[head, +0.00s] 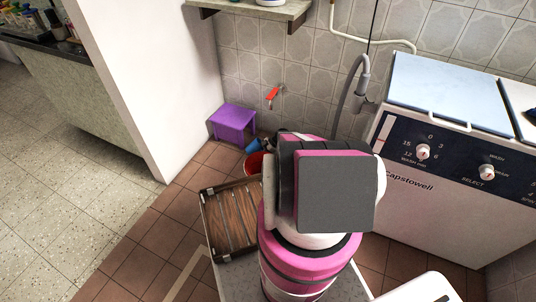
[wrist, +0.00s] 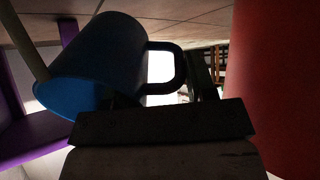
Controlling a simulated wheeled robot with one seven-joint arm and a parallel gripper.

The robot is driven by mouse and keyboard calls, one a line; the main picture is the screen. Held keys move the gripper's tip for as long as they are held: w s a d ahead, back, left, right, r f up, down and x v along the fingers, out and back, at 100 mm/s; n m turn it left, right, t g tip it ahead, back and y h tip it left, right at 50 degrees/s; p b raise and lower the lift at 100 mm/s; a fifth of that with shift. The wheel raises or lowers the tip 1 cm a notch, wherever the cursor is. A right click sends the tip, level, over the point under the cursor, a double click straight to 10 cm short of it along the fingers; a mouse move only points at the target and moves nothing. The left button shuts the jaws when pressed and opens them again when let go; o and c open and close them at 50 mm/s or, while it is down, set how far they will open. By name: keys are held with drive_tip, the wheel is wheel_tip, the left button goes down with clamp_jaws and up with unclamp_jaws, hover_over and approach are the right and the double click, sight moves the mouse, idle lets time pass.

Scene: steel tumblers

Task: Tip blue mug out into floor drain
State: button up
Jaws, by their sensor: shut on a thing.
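The blue mug (head: 254,146) shows small in the head view, between the purple stool and my arm, and it looks tilted. In the wrist view the mug (wrist: 95,58) fills the upper left, lying aslant with its handle toward the right. My gripper (wrist: 165,108) is shut on the mug near its handle side; the exact contact is partly hidden by the dark fingers. In the head view my gripper is mostly hidden behind my own arm. I cannot make out the floor drain in either view. Whether anything is inside the mug is not visible.
A red bucket (head: 254,164) stands just below the mug; its red side (wrist: 275,80) fills the right of the wrist view. A purple stool (head: 233,120) stands against the wall. A washing machine (head: 435,185) is at right.

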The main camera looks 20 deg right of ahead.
drive_tip(key=shift+r+y, duration=0.15)
drive_tip(key=shift+y, duration=0.25)
drive_tip(key=shift+d+f+y, duration=0.2)
drive_tip(key=shift+f+y, duration=0.25)
drive_tip(key=shift+y, duration=0.35)
idle(0.6)
